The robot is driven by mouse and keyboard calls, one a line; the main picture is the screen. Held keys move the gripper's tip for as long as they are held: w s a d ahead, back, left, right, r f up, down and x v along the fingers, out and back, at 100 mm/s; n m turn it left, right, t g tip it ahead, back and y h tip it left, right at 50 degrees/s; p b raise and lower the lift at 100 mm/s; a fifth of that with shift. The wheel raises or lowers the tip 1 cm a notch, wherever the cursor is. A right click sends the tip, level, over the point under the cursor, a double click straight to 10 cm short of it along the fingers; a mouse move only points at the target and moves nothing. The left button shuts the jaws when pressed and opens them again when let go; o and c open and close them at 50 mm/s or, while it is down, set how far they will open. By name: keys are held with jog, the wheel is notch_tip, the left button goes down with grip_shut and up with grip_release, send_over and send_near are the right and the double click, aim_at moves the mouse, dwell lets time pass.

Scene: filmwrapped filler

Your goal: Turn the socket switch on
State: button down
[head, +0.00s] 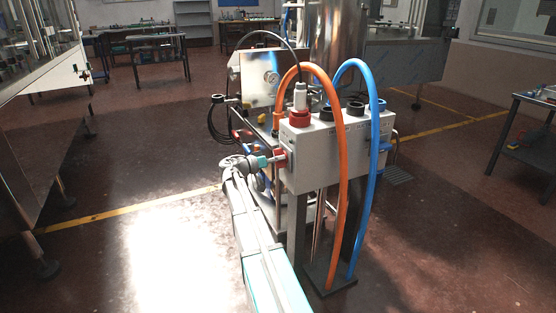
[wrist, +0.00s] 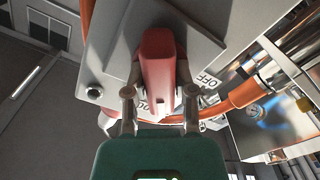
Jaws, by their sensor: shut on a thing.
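The socket switch is a red rotary handle (wrist: 158,65) on a grey plate on the left side of the white socket box (head: 325,158). In the wrist view my gripper (wrist: 159,93) has one finger on each side of the handle and is shut on it. The handle lies upright in that picture. A label reading OFF (wrist: 208,80) is to its right; another label, partly hidden by a finger, is lower left. In the head view the red switch (head: 281,158) shows at the tip of my gripper (head: 273,160).
A black cable with a white plug (head: 300,96) enters the box top. A shiny steel tank (head: 335,45) stands behind.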

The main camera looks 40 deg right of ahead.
jog(key=m, duration=0.6)
jog(key=shift+m, duration=0.4)
jog(key=shift+c, duration=2.2)
grip_release()
jog(key=shift+a, duration=0.1)
jog(key=v, duration=1.1)
jog(key=shift+a, duration=0.35)
jog(key=shift+f, duration=0.1)
